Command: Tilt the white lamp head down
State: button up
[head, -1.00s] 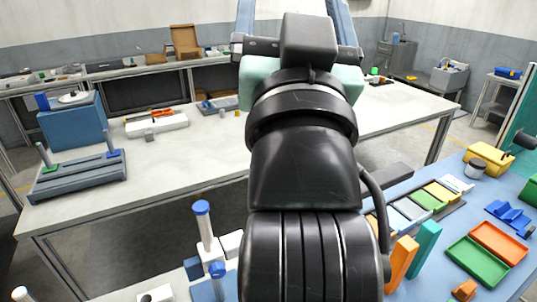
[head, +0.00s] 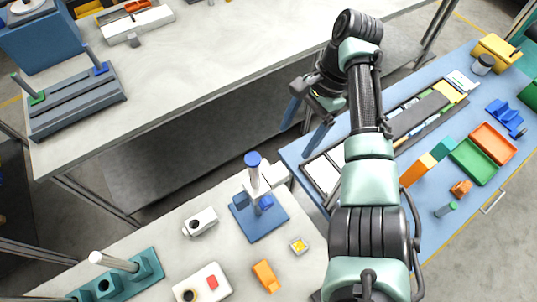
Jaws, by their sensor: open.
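A stand with a blue square base (head: 259,221) and a white post with a blue cap (head: 252,159) is on the near pale table. A white box-like head (head: 276,174) is beside the post, apparently the lamp head; its exact tilt is hard to tell. A blue knob (head: 266,202) and a blue block (head: 241,200) are lower on the stand. My gripper (head: 294,143) is open, with two bluish fingers spread apart. In the picture it is above and right of the white head, apart from it, and nothing shows between the fingers.
A small white device (head: 200,221), an orange block (head: 265,276) and a teal holder (head: 145,266) with a grey rod share the near table. The blue table (head: 437,227) at right carries trays and blocks. A pale table (head: 200,60) lies behind a dark gap.

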aim_at(278, 172)
jog(key=b+x, duration=0.4)
jog(key=x, duration=0.6)
jog(key=shift+s+f, duration=0.2)
jog(key=shift+x, duration=1.2)
jog(key=shift+c, duration=0.2)
grip_shut()
jog(key=shift+p, duration=0.3)
